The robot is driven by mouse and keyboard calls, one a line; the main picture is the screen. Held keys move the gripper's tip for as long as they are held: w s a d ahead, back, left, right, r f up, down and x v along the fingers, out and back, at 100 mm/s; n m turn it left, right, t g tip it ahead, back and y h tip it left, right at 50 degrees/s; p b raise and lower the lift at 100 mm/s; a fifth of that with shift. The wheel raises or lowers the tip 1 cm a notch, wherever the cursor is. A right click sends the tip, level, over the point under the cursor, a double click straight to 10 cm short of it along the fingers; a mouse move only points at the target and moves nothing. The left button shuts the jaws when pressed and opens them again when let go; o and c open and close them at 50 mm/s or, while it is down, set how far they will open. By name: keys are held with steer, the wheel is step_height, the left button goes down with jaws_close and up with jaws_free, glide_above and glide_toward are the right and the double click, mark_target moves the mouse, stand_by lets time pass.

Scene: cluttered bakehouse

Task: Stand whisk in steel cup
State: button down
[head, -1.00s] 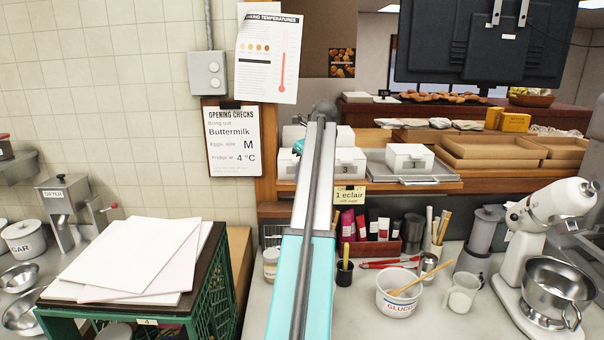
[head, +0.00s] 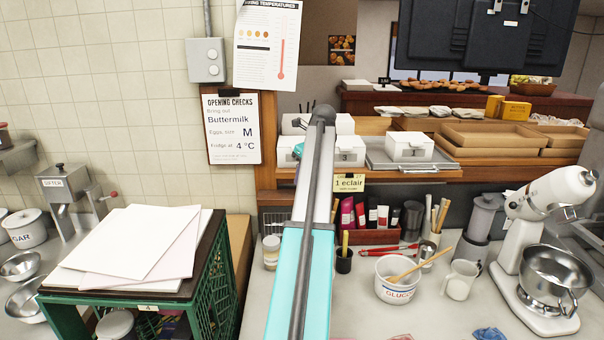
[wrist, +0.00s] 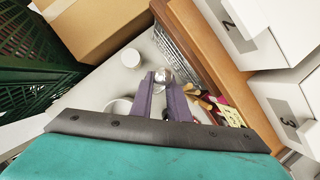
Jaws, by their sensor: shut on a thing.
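My gripper (wrist: 163,82) shows in the wrist view with its two purple fingers close together. A shiny, rounded silver piece (wrist: 164,74) sits at the fingertips, and I take it to be the whisk; its handle cannot be made out. A small steel cup (head: 427,254) appears to stand on the counter in the head view, behind the white glucose tub and right of the red tongs. The cup is small and partly covered, so its inside cannot be seen.
The glucose tub (head: 395,281) holds a wooden spoon. A white jug (head: 460,280), a stand mixer (head: 536,262) and a dark pot (head: 344,261) stand nearby. White boxes (head: 409,146) line the shelf above. A green crate (head: 216,293) bearing papers stands left.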

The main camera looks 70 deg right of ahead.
step_height(320, 180, down, 9)
steer(key=b, duration=0.1)
steer(key=shift+f+b, duration=0.15)
steer(key=shift+b, duration=0.15)
stand_by(1.1)
steer(key=c, duration=1.6)
jaws_free()
steer(key=b+v, duration=0.4)
steer(key=v, duration=0.9)
steer(key=shift+s+r+b, duration=0.15)
steer(key=shift+r+b, duration=0.25)
